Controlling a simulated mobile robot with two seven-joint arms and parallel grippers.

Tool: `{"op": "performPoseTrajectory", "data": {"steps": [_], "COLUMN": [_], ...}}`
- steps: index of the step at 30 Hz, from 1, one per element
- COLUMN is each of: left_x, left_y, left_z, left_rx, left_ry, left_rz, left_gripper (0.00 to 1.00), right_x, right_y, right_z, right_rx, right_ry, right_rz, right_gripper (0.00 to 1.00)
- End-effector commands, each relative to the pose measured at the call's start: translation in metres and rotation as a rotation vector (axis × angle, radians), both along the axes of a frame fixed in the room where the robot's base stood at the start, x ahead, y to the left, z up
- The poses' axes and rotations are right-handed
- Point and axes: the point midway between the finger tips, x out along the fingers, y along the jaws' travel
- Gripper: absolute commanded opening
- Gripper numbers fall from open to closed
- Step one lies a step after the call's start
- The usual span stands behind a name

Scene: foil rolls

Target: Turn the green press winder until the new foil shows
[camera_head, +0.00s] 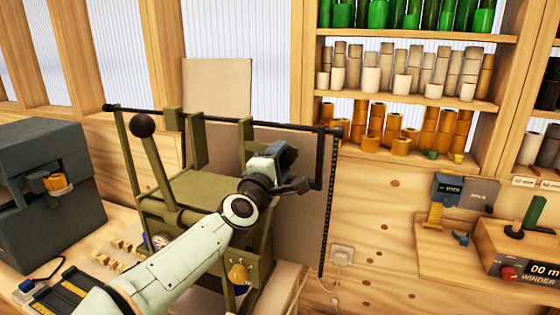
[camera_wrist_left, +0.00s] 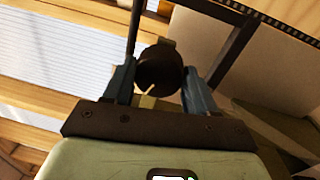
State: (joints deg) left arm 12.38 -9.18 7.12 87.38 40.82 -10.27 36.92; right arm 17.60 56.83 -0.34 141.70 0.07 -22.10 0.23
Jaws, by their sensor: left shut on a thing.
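The olive-green press (camera_head: 185,190) stands on the bench left of centre in the head view, with a black ball-topped lever (camera_head: 143,125) tilted at its left. A dark rod runs across its top. My left gripper (camera_head: 289,166) is at the press's upper right side. In the left wrist view, its two blue-grey fingers are shut on a dark round knob (camera_wrist_left: 160,68), which appears to be the winder knob. The gripper and arm hide this knob and part of the press in the head view. My right gripper is not in view.
A grey machine (camera_head: 40,185) stands left of the press. A dark perforated strip (camera_head: 329,205) hangs at the press's right. Shelves of green, beige and orange rolls (camera_head: 400,125) stand behind. A box marked WINDER (camera_head: 520,262) sits far right.

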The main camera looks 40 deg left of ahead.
Motion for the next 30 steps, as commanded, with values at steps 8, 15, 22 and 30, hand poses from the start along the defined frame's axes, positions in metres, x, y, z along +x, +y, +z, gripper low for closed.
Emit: {"op": "performPoseTrajectory", "data": {"steps": [8, 15, 22, 30], "left_x": [0.0, 0.0, 0.0, 0.0001], "left_y": [0.0002, 0.0004, 0.0004, 0.0003], "left_z": [-0.0004, -0.0005, -0.0006, -0.0005], "left_rx": [0.11, 0.141, 0.143, 0.142], "left_ry": [0.037, 0.046, 0.047, 0.047], "left_rz": [0.0, -0.001, 0.0, -0.001], "left_gripper": [0.26, 0.26, 0.26, 0.82], "right_x": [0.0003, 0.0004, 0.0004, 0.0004], "right_y": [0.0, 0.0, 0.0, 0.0], "right_z": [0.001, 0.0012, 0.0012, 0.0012], "right_rx": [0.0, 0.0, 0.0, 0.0], "right_ry": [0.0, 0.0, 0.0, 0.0], "right_rz": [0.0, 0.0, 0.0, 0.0], "right_gripper": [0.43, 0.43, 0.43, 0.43]}}
